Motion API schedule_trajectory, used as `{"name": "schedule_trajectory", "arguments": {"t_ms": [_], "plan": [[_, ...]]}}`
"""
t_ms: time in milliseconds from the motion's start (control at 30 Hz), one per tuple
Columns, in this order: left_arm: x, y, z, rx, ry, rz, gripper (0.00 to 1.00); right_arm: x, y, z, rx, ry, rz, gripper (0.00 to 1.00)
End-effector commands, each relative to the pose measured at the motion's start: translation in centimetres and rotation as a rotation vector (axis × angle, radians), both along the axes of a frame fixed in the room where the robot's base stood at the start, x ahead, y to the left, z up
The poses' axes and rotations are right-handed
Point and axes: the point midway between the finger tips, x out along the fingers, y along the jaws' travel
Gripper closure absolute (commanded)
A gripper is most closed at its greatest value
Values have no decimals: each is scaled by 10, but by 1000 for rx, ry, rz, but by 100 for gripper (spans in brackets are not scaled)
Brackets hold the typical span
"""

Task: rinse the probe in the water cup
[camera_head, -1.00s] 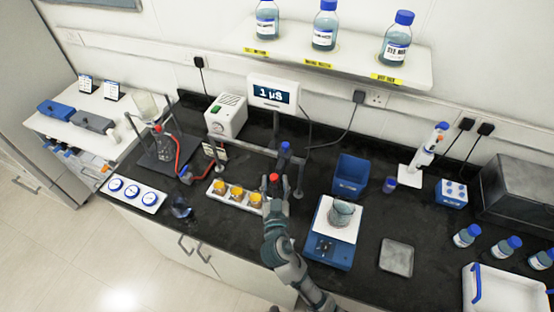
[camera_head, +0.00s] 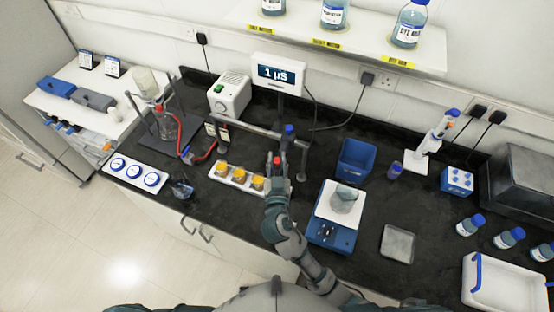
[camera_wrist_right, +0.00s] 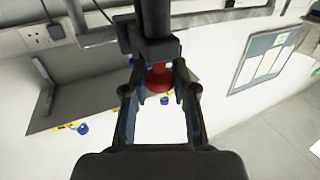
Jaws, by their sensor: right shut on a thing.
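A dark probe with a red part (camera_head: 277,161) stands at the stand's rail in the middle of the bench. My right gripper (camera_head: 276,172) is shut on it. In the right wrist view the red collar (camera_wrist_right: 158,78) shows between the fingertips of my right gripper (camera_wrist_right: 158,88), with a dark shaft above it. The probe's lower end is hidden in the head view. A glass beaker (camera_head: 343,200) is on a blue-based plate device to the right. A small dark glass vessel (camera_head: 182,189) stands at the left front. I cannot tell which is the water cup. My left gripper is out of view.
A rack with yellow-topped cups (camera_head: 240,178) is just left of my right gripper. A blue-capped probe (camera_head: 289,131) stands behind. The meter (camera_head: 278,74) reads 1 µS. A blue bin (camera_head: 355,160) and a grey tray (camera_head: 397,244) are to the right.

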Motion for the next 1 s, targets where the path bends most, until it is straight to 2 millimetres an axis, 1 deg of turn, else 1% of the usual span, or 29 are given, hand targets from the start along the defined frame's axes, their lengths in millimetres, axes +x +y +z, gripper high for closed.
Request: {"name": "schedule_trajectory", "arguments": {"t_ms": [67,200,300,400,667,700,800,1000], "plan": [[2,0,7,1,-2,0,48,0,0,11,2,-1,-1,100],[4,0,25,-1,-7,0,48,0,0,42,7,-1,-3,100],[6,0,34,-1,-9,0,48,0,0,58,4,-2,-3,100],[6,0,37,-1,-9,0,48,0,-1,65,2,-3,-2,100],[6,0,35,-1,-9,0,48,1,-1,66,2,-10,-2,100],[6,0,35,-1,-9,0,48,1,-1,66,3,-11,-2,71],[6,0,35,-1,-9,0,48,0,-2,66,3,-9,-2,49],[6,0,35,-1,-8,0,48,0,-1,64,2,-5,-1,49]]}}
